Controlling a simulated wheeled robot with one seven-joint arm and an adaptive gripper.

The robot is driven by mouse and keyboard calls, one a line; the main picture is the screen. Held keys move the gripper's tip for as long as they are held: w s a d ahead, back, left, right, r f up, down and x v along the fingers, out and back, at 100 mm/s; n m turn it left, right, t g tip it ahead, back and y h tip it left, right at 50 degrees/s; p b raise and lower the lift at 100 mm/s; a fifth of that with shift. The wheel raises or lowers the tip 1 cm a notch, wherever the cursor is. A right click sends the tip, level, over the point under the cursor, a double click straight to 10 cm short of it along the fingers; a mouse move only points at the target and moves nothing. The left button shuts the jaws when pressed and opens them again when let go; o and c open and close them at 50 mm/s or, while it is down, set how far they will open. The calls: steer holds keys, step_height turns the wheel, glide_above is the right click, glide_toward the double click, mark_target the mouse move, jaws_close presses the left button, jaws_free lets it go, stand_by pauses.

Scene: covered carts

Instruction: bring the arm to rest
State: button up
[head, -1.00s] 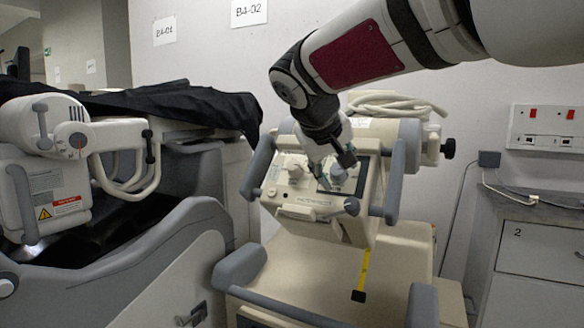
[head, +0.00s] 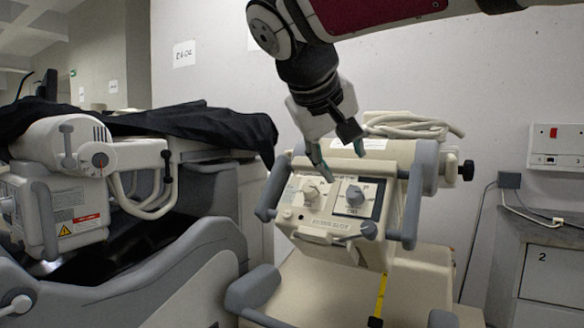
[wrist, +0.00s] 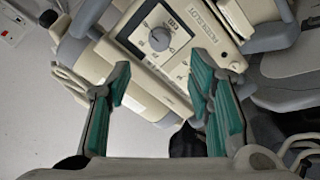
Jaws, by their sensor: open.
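My gripper (head: 342,160) hangs from my arm above the control panel (head: 330,227) of the beige cart in the head view. Its green-padded fingers are apart with nothing between them. The panel carries a left knob (head: 311,191) and a right knob (head: 354,196), both uncovered in the head view. In the wrist view my gripper (wrist: 160,95) is spread wide, with one dial (wrist: 160,39) beyond the fingers. The fingertips look clear of the panel, though the exact gap is hard to tell.
Grey handles (head: 413,205) flank the panel, and a coiled pale hose (head: 410,127) lies on top behind it. A cart under a black cover (head: 190,125) stands at left. A grey cabinet (head: 545,265) is at right. Open space lies above the carts before the wall.

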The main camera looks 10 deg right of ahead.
steer(key=shift+s+a+r, duration=0.1)
steer(key=shift+s+r, duration=0.05)
steer(key=s+d+f+g+y, duration=0.1)
steer(key=s+d+f+g, duration=0.15)
steer(key=s+f, duration=0.45)
steer(key=s+d+f+g+y, duration=0.1)
steer(key=s+d+f+g, duration=0.1)
steer(key=s+d+f, duration=0.5)
steer(key=s+a+f+m+g+y, duration=0.1)
steer(key=s+a+f+g+y, duration=0.1)
steer(key=s+f, duration=0.65)
steer(key=s+a+f+m+g+y, duration=0.15)
steer(key=s+f, duration=0.45)
steer(key=s, duration=0.6)
step_height(320, 180, up, 26)
steer(key=t+p, duration=0.4)
steer(key=p, duration=1.9)
steer(key=shift+w+a+f+n, duration=0.2)
steer(key=shift+w+a+n, duration=0.1)
steer(key=shift+n, duration=0.05)
steer(key=shift+c, duration=0.2)
